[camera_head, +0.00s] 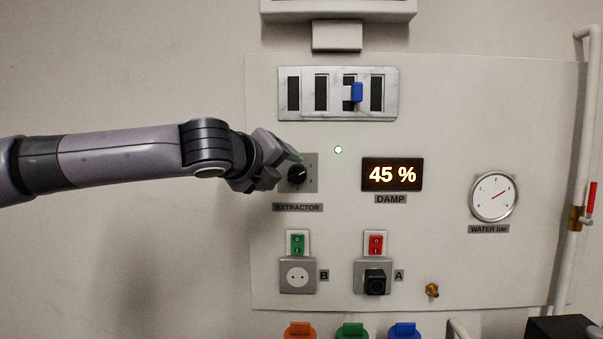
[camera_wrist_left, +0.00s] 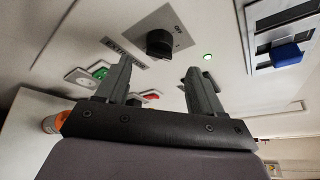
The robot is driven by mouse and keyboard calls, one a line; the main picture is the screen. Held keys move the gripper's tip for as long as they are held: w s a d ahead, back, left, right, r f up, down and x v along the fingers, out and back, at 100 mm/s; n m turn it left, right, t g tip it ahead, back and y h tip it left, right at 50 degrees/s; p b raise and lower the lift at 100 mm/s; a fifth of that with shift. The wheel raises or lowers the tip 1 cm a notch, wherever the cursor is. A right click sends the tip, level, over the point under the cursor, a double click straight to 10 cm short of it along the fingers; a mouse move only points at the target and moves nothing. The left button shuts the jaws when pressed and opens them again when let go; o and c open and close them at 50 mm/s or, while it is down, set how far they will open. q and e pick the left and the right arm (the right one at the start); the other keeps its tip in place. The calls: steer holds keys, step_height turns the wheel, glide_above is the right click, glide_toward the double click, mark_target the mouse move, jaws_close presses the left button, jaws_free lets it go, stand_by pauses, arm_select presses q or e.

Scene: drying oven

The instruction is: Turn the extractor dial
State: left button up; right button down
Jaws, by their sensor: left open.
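The extractor dial is a black round knob (camera_head: 299,174) on a grey square plate above the "EXTRACTOR" label (camera_head: 297,208). The knob also shows in the left wrist view (camera_wrist_left: 159,43), near the top middle. My left gripper (camera_head: 285,170) comes in from the left and stands in front of the dial's left side, hiding part of the plate. In the left wrist view its two fingers (camera_wrist_left: 159,68) are apart with nothing between them, and the knob shows beyond the gap between the tips. I cannot tell exactly how far the tips are from the knob. My right gripper is not in view.
The wall panel holds a breaker box with a blue switch (camera_head: 357,92), a "45 %" damp display (camera_head: 392,174) and a water gauge (camera_head: 494,197). Below are socket B (camera_head: 297,277) and socket A with a black plug (camera_head: 375,283). A pipe (camera_head: 577,150) runs down at right.

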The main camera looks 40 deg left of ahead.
mark_target(295, 174)
arm_select(q)
steer(key=shift+p+x, duration=0.35)
steer(key=shift+x, duration=2.95)
steer(key=c, duration=1)
